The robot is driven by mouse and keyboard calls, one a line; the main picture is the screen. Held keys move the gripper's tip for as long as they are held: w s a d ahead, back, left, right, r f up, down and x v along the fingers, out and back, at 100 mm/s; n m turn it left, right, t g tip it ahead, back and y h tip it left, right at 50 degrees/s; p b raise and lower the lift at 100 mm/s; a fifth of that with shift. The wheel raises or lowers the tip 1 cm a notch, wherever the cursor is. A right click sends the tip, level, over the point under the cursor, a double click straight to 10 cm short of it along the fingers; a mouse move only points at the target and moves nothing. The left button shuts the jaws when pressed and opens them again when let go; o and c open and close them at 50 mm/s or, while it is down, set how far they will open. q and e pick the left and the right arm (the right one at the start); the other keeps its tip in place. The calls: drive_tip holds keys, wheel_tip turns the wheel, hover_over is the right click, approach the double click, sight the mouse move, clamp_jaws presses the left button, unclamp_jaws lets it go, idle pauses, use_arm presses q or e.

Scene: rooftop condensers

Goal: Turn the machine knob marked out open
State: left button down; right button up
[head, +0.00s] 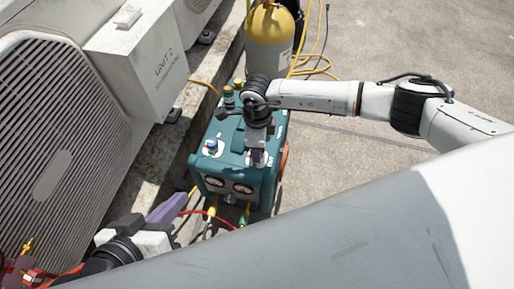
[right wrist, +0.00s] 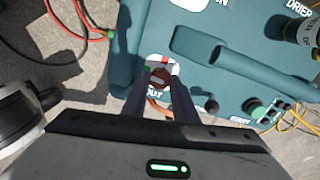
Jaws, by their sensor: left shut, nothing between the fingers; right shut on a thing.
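The teal machine (head: 232,168) stands on the ground in the middle of the head view. Its red knob marked OUT (right wrist: 160,76) shows between the dark fingers of my right gripper (right wrist: 158,86) in the right wrist view. The fingers are shut on it from both sides. In the head view my right gripper (head: 257,154) points down at the machine's near right top corner and hides most of this knob. A blue knob (head: 212,145) sits on the top's left side. My left gripper (head: 167,208), with purple fingers, is shut and empty, left of the machine.
A yellow-topped cylinder (head: 270,25) stands behind the machine, with yellow hoses on the concrete. A grey condenser marked UNIT 2 (head: 150,65) stands at the left. Red and yellow hoses leave the machine's front. Open concrete (head: 400,45) lies to the right.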

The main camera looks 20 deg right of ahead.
use_arm(q)
drive_tip(key=shift+f, duration=0.1)
idle(0.3)
use_arm(e)
drive_tip(key=o, duration=1)
drive_tip(key=shift+o, duration=0.2)
use_arm(q)
drive_tip(key=shift+g+y, duration=0.8)
drive_tip(key=a+f+p, duration=0.1)
drive_tip(key=p, duration=0.1)
drive_tip(key=s+a+f+p, duration=0.1)
drive_tip(key=f+p, duration=0.1)
drive_tip(key=shift+s+a+f, duration=0.1)
drive_tip(key=shift+a, duration=0.1)
use_arm(e)
wheel_tip(320, 180, up, 10)
drive_tip(key=shift+r, duration=0.15)
